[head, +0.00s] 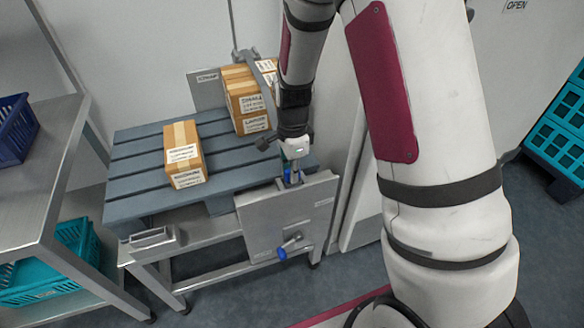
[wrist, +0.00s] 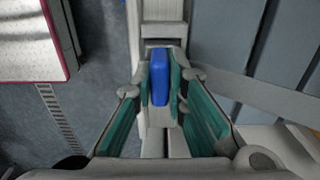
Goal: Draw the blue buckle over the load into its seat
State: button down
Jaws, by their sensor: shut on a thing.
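The blue buckle (wrist: 159,75) sits between the two teal finger pads of my gripper (wrist: 161,92) in the wrist view, and the pads close on its sides. A pale grey slotted fitting lies under and ahead of it; I cannot tell whether the buckle is in it or just above it. In the head view my gripper (head: 294,160) points down at the upper edge of a metal plate (head: 262,222) at the pallet's right front. A bit of blue shows at the fingertips. A grey strap (head: 265,78) crosses the stacked boxes (head: 241,92) and passes behind my arm.
A single box (head: 183,152) stands on the slatted blue-grey pallet (head: 140,168). A blue-handled lever (head: 288,247) is on the plate's front. A steel shelf (head: 45,150) with a teal crate (head: 50,272) is at left. Teal crates (head: 560,128) stand at far right.

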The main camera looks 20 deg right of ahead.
jog(key=shift+f, duration=0.4)
dwell(0.4)
jog(key=c, duration=1.5)
grip_release()
jog(key=shift+c, duration=0.2)
jog(key=shift+r, duration=0.1)
